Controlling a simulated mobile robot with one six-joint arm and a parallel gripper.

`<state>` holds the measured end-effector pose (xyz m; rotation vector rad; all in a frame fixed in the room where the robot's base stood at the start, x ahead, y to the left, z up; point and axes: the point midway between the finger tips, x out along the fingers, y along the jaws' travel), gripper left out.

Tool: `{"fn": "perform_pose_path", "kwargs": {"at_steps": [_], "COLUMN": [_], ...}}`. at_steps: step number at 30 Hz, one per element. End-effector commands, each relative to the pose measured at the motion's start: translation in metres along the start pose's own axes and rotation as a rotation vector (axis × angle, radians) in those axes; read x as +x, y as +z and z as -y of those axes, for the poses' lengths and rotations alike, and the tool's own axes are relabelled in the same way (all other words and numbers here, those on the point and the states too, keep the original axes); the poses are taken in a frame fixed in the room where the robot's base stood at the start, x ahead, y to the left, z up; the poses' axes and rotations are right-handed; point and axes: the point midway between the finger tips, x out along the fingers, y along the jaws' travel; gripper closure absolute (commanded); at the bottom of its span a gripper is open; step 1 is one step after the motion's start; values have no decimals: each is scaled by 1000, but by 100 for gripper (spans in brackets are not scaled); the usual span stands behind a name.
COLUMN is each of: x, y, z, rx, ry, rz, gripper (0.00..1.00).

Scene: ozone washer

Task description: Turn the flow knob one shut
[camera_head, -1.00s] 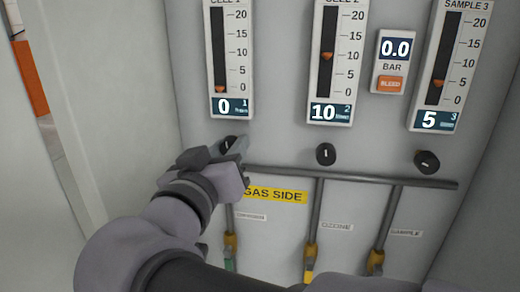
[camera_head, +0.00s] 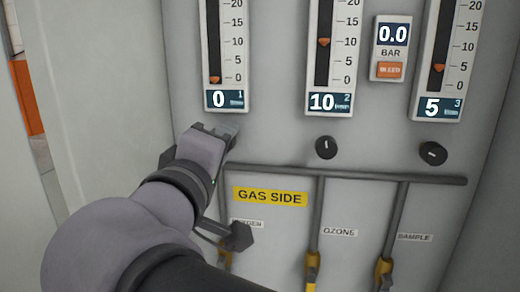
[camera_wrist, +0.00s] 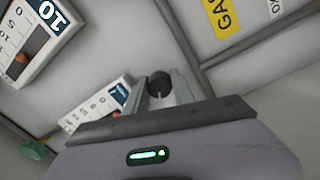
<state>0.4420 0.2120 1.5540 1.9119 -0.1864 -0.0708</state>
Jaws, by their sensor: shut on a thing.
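Flow knob one is a small dark round knob (camera_wrist: 159,84) below the first flow gauge. In the wrist view it sits between my two finger ends, with a pale line on its face. In the head view my gripper (camera_head: 224,131) covers it. My gripper, also in the wrist view (camera_wrist: 160,94), is shut on this knob. The first gauge (camera_head: 224,55) stands just above; its display reads 0 and its orange marker is at the bottom of the scale.
The second knob (camera_head: 326,147) and third knob (camera_head: 433,153) are to the right, under gauges reading 10 and 5. A grey horizontal pipe (camera_head: 400,177) runs below the knobs. A yellow GAS SIDE label (camera_head: 270,197) is beneath it. A bleed button (camera_head: 390,69) is at the upper right.

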Motion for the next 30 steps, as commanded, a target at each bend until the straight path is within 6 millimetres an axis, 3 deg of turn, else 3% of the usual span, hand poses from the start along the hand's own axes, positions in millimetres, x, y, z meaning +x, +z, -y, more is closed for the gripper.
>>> {"fn": "perform_pose_path", "kwargs": {"at_steps": [30], "x": [0], "y": [-3], "z": [-7], "rx": [-952], "ry": [18], "rz": [-48], "gripper": [100]}}
